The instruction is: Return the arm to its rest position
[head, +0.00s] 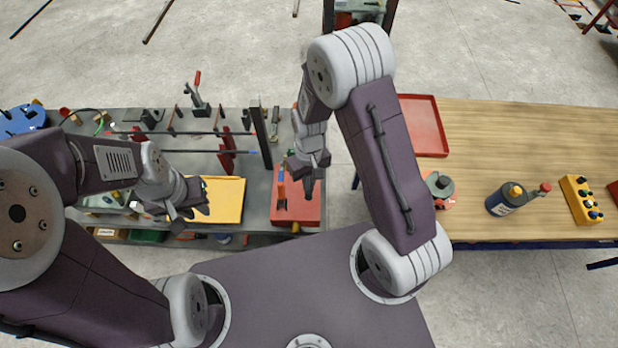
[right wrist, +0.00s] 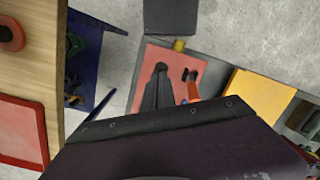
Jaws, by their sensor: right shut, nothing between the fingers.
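My right arm reaches up and over in the head view, and its gripper (head: 309,178) points down above the red mat (head: 288,208) at the right end of the grey bench. The right gripper is shut and empty. In the right wrist view its dark fingers (right wrist: 158,85) are seen together over the red mat (right wrist: 150,60). My left gripper (head: 200,205) is over the yellow tray (head: 228,205) on the same bench. Whether its fingers are open or shut is not clear.
An orange-handled tool (head: 281,185) lies on the red mat close to the right gripper. A wooden table (head: 520,135) stands to the right with a red tray (head: 424,125), a bottle-like tool (head: 508,199) and a yellow button box (head: 580,199). A floor gap separates bench and table.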

